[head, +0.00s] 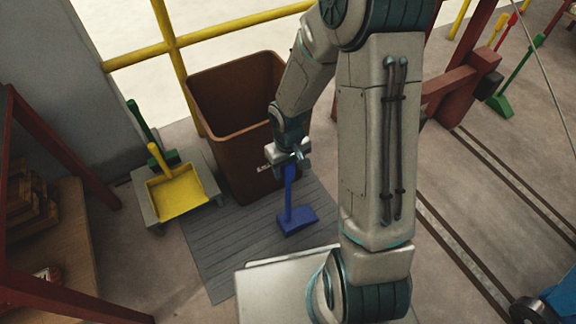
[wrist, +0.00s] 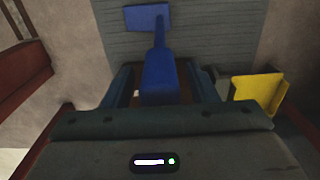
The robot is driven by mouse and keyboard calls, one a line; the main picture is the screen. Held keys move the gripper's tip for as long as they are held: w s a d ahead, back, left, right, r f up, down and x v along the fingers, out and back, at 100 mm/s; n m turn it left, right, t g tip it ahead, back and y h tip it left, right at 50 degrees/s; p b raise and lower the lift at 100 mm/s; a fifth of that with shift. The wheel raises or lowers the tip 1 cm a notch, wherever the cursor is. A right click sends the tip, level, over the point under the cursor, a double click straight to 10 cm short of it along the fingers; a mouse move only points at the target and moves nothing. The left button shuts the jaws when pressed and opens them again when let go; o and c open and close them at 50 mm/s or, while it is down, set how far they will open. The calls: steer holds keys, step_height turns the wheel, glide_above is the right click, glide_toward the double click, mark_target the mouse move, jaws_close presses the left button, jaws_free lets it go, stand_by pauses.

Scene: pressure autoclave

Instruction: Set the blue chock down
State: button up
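The blue chock (head: 297,219) has a flat wedge-like foot and an upright handle. Its foot appears to rest on the grey slatted mat (head: 230,258), in front of the brown bin. My gripper (head: 290,163) is at the top of the handle, pointing down. In the wrist view the handle of the blue chock (wrist: 160,76) rises between the two fingers of my gripper (wrist: 159,72), with a gap visible on each side. The fingers look open around the handle. The foot shows at the top of that view.
The brown bin (head: 222,97) stands right behind the chock. A yellow railing (head: 166,42) runs behind. Mat is bare around the foot.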

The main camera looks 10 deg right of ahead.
steer(key=shift+r, duration=0.15)
step_height(320, 180, up, 11)
steer(key=p, duration=0.6)
steer(key=shift+r, duration=0.15)
steer(key=shift+r+p, duration=0.3)
steer(key=shift+r, duration=0.3)
steer(key=s+d+r+m+t, duration=0.1)
steer(key=s+d+r+m, duration=0.2)
steer(key=s+r, duration=0.9)
steer(key=shift+s+d+r, duration=0.35)
steer(key=shift+d+r, duration=0.1)
steer(key=shift+r, duration=0.45)
